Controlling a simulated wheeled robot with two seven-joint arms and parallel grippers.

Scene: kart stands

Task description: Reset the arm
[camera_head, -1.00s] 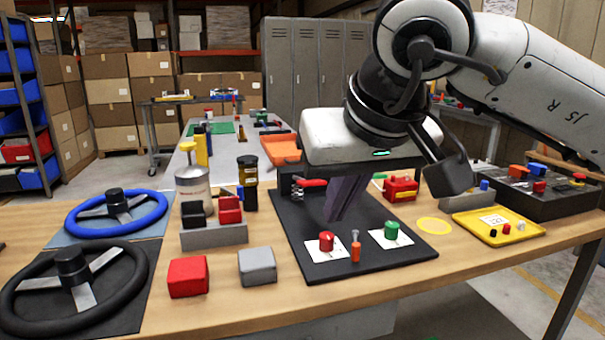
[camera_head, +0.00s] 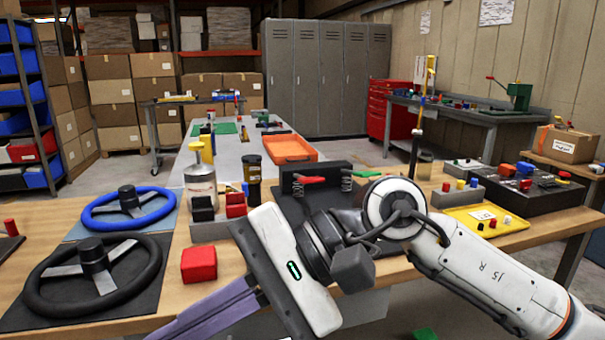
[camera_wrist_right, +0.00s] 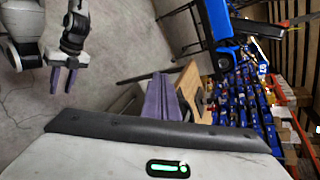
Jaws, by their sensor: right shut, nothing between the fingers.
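My right arm reaches in from the lower right in the head view. Its gripper (camera_head: 170,332) has purple fingers that point down and left at the table's front edge. In the right wrist view the same fingers (camera_wrist_right: 160,76) lie together, shut and empty. My left gripper (camera_wrist_right: 63,82) shows at the upper left of the right wrist view, with its purple fingers apart and nothing between them, over grey floor. It is not in the head view.
The wooden table holds a blue steering wheel (camera_head: 127,207), a black steering wheel (camera_head: 94,264), a red block (camera_head: 198,264) and a yellow tray (camera_head: 505,225). An orange tray (camera_head: 288,149) stands farther back. My right arm hides much of the black board (camera_head: 291,204).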

